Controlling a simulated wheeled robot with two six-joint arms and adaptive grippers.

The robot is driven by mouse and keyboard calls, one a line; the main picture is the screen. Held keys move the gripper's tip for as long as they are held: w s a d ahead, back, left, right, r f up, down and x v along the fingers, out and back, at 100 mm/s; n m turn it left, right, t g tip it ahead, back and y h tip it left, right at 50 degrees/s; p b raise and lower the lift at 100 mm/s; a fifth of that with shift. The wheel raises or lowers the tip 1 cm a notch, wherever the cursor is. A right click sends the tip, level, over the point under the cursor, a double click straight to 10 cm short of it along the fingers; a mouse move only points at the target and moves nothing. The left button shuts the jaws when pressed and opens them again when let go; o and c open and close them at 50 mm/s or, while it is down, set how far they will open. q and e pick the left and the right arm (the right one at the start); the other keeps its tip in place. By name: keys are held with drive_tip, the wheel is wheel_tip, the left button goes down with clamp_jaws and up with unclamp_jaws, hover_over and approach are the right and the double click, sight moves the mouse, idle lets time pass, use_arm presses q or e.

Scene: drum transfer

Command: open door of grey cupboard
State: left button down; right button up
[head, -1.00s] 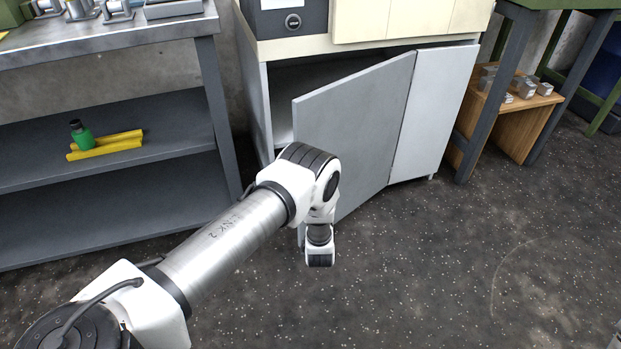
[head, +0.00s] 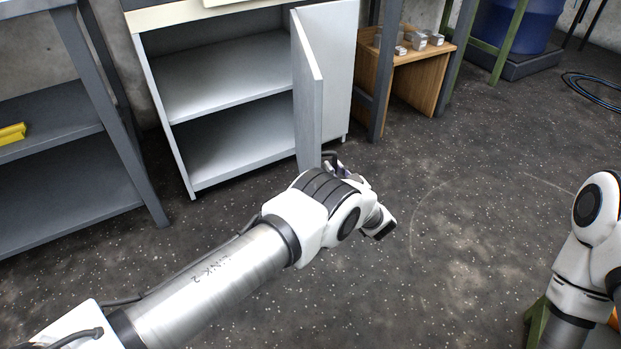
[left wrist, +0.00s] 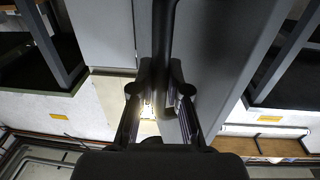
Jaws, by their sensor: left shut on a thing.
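The grey cupboard (head: 182,150) stands at the top middle of the head view. Its left door (head: 307,95) is swung wide open, seen nearly edge-on, showing two bare shelf surfaces inside. The other door (head: 339,75) is closed. My left gripper (head: 337,165) is at the lower front of the open door, partly hidden by my wrist. In the left wrist view its fingers (left wrist: 160,105) are shut on a dark bar handle (left wrist: 161,40) in front of the grey door panel (left wrist: 212,50). My right gripper is out of view; only part of that arm shows at the right.
A dark grey shelf unit (head: 75,205) with a yellow piece (head: 12,133) stands at the left. A wooden stand (head: 415,85) with several metal blocks is right of the cupboard. A blue drum (head: 515,25) stands farther back. The speckled floor (head: 450,200) ahead is clear.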

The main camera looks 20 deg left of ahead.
use_arm(q)
drive_tip(key=shift+w+d+b, duration=0.65)
drive_tip(key=shift+w+d, duration=0.85)
drive_tip(key=shift+d, duration=0.3)
drive_tip(key=c, duration=1.1)
unclamp_jaws()
drive_tip(key=shift+c, duration=0.2)
